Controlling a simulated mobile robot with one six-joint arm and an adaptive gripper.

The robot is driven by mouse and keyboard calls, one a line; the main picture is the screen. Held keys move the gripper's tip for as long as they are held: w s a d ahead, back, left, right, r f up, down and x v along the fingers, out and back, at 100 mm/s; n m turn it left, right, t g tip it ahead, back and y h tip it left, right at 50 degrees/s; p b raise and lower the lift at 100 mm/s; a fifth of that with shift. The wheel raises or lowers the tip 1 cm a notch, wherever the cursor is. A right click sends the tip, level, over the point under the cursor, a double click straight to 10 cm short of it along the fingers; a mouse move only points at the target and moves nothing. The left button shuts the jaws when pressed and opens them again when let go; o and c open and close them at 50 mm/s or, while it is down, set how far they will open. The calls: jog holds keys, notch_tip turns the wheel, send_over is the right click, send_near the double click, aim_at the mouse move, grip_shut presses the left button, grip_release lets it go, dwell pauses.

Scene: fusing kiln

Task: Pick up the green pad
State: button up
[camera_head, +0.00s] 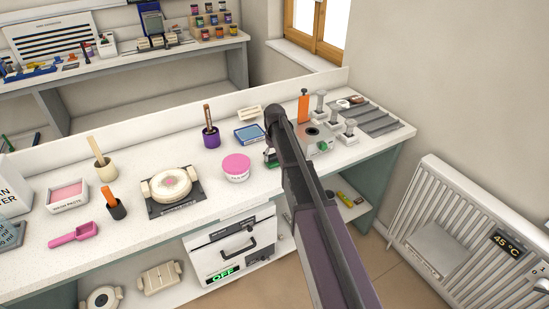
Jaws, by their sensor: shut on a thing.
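My arm reaches over the white workbench and hides most of my gripper (269,151), which shows only as a small grey part left of the dark arm link. It is low over the bench, right of the pink-lidded jar. A dark green edge, likely the green pad (271,163), shows just under the gripper. The gripper is shut on it. Most of the pad is hidden behind my arm, and I cannot tell whether it touches the bench.
A pink-lidded jar (236,167) stands close on the left. A blue flat case (250,135) and a purple pot (211,136) are behind. A grey device with a green knob (322,146) stands right. The bench front left of my arm is partly clear.

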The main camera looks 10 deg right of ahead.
jog(key=shift+r, duration=0.1)
notch_tip(320, 180, up, 4)
jog(key=p, duration=0.3)
jog(key=shift+f+p, duration=0.25)
jog(key=shift+p, duration=0.1)
jog(key=s+a+r+p, duration=0.1)
jog(key=s+a, duration=0.2)
jog(key=s, duration=1.2)
jog(key=shift+s+a, duration=0.15)
jog(key=shift+s, duration=0.2)
jog(key=shift+r, duration=0.1)
jog(key=o, duration=0.6)
jog(key=c, duration=0.5)
